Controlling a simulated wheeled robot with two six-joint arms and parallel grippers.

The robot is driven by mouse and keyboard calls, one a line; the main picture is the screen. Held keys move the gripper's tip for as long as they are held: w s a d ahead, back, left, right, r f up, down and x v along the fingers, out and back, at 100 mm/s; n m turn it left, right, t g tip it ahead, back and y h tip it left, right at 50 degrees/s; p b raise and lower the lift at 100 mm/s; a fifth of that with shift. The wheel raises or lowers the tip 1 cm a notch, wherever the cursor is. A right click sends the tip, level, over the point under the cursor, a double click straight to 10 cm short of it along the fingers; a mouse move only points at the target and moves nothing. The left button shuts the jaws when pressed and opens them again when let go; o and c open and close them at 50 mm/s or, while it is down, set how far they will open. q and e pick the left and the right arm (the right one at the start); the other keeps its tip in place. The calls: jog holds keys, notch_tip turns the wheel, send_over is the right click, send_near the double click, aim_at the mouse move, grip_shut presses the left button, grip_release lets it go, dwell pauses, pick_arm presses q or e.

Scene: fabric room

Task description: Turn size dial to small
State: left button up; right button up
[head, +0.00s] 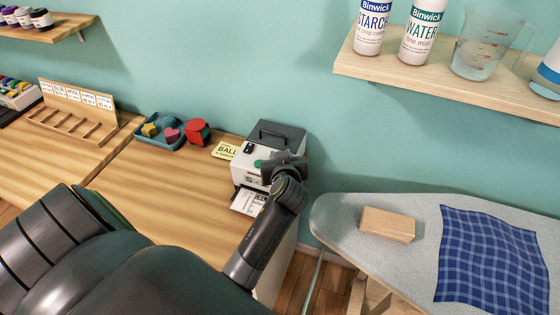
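A white and black box-shaped machine (252,150) with a dark handle on top stands at the right end of the wooden counter, against the wall. A small green part shows on its front. A printed paper (246,202) lies at its front foot. My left gripper (281,163) is at the right part of the machine's front, touching or very close to it. The gripper and wrist cover that part, so the size dial and its setting cannot be made out. Whether the fingers are open or shut is not clear. My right gripper is not in view.
An ironing board (345,215) with a wooden block (388,225) and blue checked cloth (492,262) is at right. The counter's middle is clear.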

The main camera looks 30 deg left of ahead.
pick_arm(q)
jog(key=shift+w+d+n+g+y+b, duration=0.1)
jog(key=shift+n+g+y+b, duration=0.35)
jog(key=shift+n+y, duration=0.2)
jog(key=o, duration=1)
jog(key=shift+c, duration=0.2)
